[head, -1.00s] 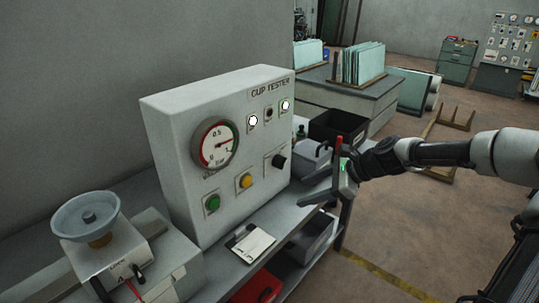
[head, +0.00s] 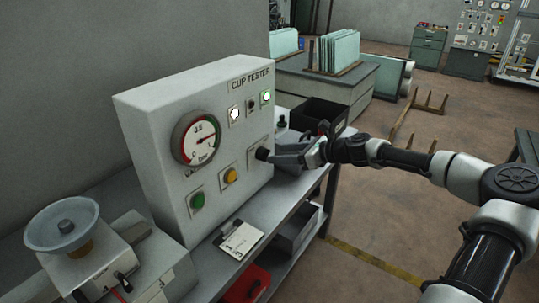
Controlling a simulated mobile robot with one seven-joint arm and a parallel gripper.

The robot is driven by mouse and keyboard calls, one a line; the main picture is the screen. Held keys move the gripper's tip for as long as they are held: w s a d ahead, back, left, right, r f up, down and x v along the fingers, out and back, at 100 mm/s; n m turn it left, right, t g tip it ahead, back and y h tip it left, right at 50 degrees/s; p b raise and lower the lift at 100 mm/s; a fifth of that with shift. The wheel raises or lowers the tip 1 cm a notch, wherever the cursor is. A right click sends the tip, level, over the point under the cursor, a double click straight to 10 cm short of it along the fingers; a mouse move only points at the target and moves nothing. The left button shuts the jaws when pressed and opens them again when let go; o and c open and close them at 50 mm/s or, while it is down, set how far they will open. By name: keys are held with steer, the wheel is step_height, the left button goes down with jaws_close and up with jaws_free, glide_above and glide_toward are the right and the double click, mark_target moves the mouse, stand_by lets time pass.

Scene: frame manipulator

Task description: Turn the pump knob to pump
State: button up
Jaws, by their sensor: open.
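The cup tester panel (head: 160,120) stands on the bench at the left, a light grey box with a gauge, lamps and buttons. The black knob (head: 262,154) is on its front face at the lower right; I take it to be the pump knob. Its label and exact setting are too small to read. My gripper (head: 278,156) is open, with its fingers pointing left at the knob. The fingertips are at or very near the knob; I cannot tell whether they touch it.
A green button (head: 198,200) and a yellow button (head: 230,175) sit left of the knob. The pressure gauge (head: 198,138) is above them. A notepad (head: 240,238) lies on the bench below. A black bin (head: 318,115) stands behind my gripper. A suction-cup stand (head: 63,225) is at the left.

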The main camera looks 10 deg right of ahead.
mark_target(268, 154)
steer(key=x, duration=0.5)
steer(key=shift+w+a+f, duration=0.1)
steer(key=shift+w+a, duration=0.05)
steer(key=shift+w, duration=0.05)
steer(key=c, duration=1.1)
steer(key=shift+o, duration=0.2)
